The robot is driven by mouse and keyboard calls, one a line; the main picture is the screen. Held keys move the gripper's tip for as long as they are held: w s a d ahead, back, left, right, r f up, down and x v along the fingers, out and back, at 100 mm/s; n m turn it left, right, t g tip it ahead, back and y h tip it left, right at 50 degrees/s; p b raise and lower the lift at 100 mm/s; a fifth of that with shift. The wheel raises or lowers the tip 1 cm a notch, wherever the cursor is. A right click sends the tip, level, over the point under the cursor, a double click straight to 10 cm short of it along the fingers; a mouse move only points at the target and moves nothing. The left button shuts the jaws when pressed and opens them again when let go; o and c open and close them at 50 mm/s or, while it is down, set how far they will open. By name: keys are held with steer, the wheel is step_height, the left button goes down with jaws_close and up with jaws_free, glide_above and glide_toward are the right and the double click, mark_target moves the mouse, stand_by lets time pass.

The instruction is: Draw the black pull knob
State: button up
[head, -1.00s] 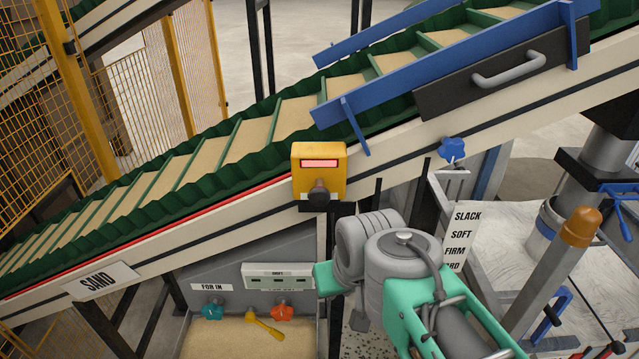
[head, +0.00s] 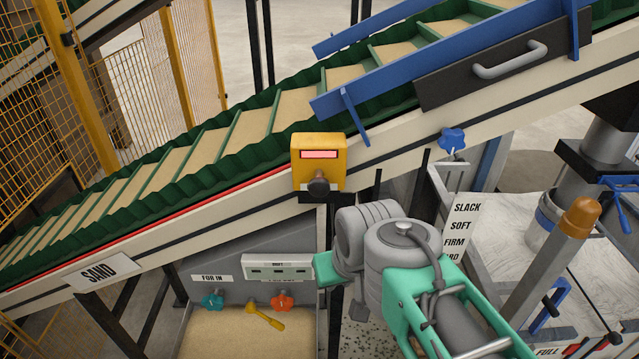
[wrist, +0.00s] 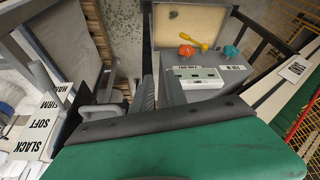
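The black pull knob (head: 318,187) sticks out from the lower front of a yellow box (head: 319,147) with a lit pink-red window. The box is fixed on the side of the sloping sand conveyor. In the wrist view a large green part of my gripper (wrist: 180,140) with a black edge fills the bottom. The knob is not seen in the wrist view.
A black panel with a grey handle (head: 510,60) and blue rails (head: 430,60) line the conveyor, up and right. Below is a sand bin with a teal knob (head: 212,300), an orange knob (head: 282,301) and a yellow lever (head: 265,318). A SLACK/SOFT/FIRM sign (head: 462,230) stands right.

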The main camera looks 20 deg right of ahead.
steer(key=shift+c, duration=0.2)
stand_by(0.3)
jaws_close()
stand_by(1.5)
